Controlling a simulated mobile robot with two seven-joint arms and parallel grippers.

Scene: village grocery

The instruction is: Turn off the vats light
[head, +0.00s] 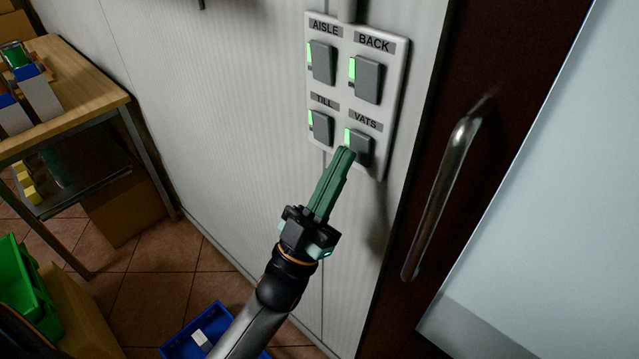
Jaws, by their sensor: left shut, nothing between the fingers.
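A white switch panel (397,100) is on the wall with several grey rocker switches, labelled AISLE, BACK, TILL and VATS. The VATS switch (361,148) is at the lower right and shows a lit green strip on its left side. The other switches also show green strips. My left gripper (346,154) is shut and empty, its green fingertips at the lower left part of the VATS switch and hiding some of it. I cannot tell whether the tips touch it. My right gripper is not in view.
A door with a metal handle (440,200) is right of the panel. A wooden table (85,85) with goods stands at the left. A blue crate (178,345) and a green crate (22,290) are low down. The wall left of the panel is clear.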

